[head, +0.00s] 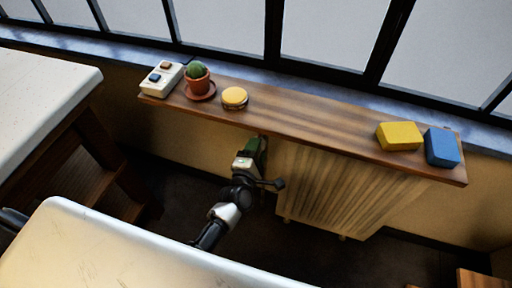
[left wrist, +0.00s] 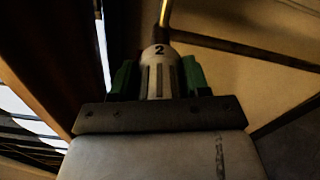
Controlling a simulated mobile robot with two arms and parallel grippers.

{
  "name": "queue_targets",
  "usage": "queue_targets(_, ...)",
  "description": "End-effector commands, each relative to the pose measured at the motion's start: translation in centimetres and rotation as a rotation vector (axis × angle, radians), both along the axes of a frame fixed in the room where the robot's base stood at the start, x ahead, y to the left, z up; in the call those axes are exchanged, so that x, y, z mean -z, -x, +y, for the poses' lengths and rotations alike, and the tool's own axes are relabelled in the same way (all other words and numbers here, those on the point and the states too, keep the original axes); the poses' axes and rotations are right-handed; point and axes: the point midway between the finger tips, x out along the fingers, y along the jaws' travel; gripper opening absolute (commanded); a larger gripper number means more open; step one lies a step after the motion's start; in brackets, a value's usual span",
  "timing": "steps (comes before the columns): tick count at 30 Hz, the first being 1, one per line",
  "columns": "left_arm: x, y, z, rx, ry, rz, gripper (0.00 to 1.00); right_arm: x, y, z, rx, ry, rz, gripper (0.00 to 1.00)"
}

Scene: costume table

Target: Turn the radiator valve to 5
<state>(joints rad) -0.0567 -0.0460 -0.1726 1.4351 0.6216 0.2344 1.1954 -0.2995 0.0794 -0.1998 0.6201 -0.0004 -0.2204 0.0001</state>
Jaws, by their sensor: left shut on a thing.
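The radiator valve (left wrist: 158,75) is a pale ribbed knob with a black "2" facing the left wrist camera. A brass-coloured pipe runs on from its far end. My left gripper (left wrist: 160,82) has its green fingers on both sides of the knob and is shut on it. In the head view my left gripper (head: 259,148) reaches under the shelf at the left end of the ribbed radiator (head: 345,188). The valve cannot be made out in the head view. My right gripper is not in view.
The wooden shelf (head: 300,125) overhangs the radiator and my gripper. On it stand a box with two buttons (head: 162,78), a potted cactus (head: 198,80), a round yellow-topped thing (head: 235,97), a yellow block (head: 399,135) and a blue block (head: 442,147). A white tabletop (head: 110,255) lies in front.

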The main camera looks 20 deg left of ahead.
Motion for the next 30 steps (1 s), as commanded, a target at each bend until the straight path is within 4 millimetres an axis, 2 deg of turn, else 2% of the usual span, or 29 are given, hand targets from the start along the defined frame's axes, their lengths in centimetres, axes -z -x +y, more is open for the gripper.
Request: queue_targets(30,0.3,0.1,0.0,0.002,-0.966,-0.030,0.23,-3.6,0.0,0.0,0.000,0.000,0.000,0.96)
